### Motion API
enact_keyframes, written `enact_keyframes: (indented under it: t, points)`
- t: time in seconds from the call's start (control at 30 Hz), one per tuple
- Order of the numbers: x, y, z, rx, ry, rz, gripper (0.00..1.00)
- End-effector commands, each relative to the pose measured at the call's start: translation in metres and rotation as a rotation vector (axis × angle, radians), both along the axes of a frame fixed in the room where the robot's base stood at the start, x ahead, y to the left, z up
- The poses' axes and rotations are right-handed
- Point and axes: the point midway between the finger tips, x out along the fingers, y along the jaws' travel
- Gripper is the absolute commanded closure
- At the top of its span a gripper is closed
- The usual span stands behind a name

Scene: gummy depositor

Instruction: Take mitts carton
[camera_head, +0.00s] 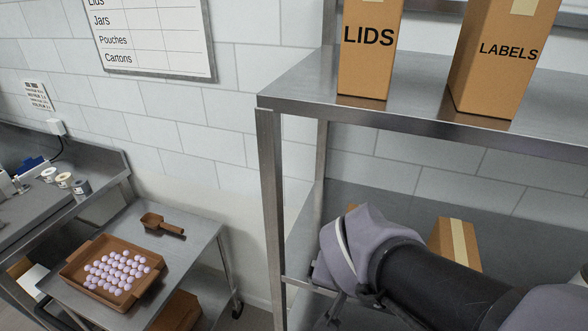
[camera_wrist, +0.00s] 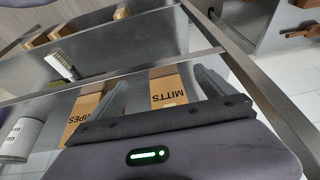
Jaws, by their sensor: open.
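The mitts carton (camera_wrist: 168,88) is a brown cardboard box with black MITTS lettering. It shows in the wrist view beyond my gripper (camera_wrist: 162,90), between the lines of the two fingers. The fingers are apart with nothing held, and I cannot tell how far the carton is from them. In the head view my arm covers much of the lower shelf and hides the gripper. A taped brown carton (camera_head: 452,240) shows beside my arm there, but its label is not visible.
A wipes carton (camera_wrist: 84,108) stands left of the mitts carton, close to the left finger. A white tub (camera_wrist: 20,138) and a brush (camera_wrist: 62,66) are nearby. Lids (camera_head: 368,50) and labels (camera_head: 494,60) cartons stand on the upper shelf (camera_head: 420,112), above my arm.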

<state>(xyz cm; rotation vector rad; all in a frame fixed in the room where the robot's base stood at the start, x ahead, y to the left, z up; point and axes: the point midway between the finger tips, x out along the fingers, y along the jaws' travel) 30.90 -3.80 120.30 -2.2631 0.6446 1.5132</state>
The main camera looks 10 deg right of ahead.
Motion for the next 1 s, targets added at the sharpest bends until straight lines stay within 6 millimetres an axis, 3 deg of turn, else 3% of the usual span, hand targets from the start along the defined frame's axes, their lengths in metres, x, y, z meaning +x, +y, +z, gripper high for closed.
enact_keyframes:
  t: [0.03, 0.17, 0.5, 0.7, 0.83, 1.0]
  points:
    - [0.003, -0.003, 0.011, -0.013, 0.009, -0.006, 0.06]
    - [0.013, -0.011, 0.012, -0.032, 0.013, -0.02, 0.06]
    - [0.086, -0.061, 0.008, -0.031, 0.013, -0.022, 0.06]
    - [0.109, -0.077, 0.008, -0.031, 0.011, -0.022, 0.06]
    - [0.117, -0.081, -0.024, -0.03, 0.014, -0.019, 0.06]
    - [0.123, -0.086, -0.039, -0.032, 0.011, -0.019, 0.06]
